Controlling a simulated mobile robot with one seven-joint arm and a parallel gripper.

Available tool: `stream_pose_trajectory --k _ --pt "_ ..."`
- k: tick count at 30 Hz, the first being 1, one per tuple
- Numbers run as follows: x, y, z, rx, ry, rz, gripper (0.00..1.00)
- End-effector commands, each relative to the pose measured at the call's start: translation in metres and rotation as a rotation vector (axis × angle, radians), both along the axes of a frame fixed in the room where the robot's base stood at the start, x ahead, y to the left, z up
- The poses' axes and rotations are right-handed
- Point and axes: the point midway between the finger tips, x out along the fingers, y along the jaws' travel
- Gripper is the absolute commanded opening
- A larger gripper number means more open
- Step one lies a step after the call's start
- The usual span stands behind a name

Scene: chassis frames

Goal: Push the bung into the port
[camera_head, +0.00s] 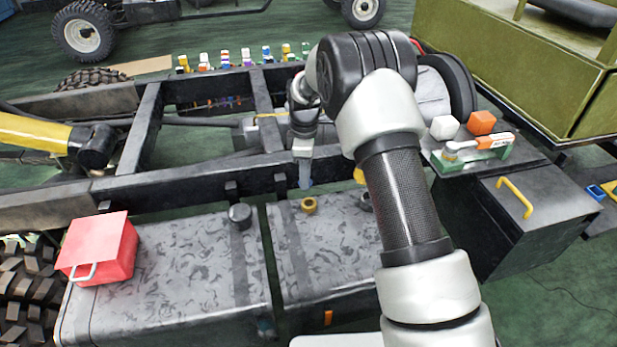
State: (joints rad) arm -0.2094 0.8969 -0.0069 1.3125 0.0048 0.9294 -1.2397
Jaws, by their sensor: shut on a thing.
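My gripper (304,158) points down above the front frame rail and the tank tops, left of my arm. It is shut on a small blue-grey piece, which I take to be the bung (306,182); its outline is hard to tell from the fingertips. Just below it a yellow-ringed port (309,205) opens on top of the right tank (330,250). The bung looks apart from the ring, above it and slightly to its left in the picture. The inside of the port is too small to make out.
A dark cap (240,215) stands on the left tank (170,265), with a red box (98,248) at its left end. The black frame rail (200,175) runs close behind. A clamp tool (478,150) and white and orange blocks lie on the right-hand box.

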Motion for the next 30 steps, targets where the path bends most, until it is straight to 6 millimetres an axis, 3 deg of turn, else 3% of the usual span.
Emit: stream_pose_trajectory --k 20,30 --pt "0.003 0.002 0.001 0.001 0.001 0.016 0.09" --pt "0.003 0.002 -0.022 0.000 0.001 0.016 0.09"
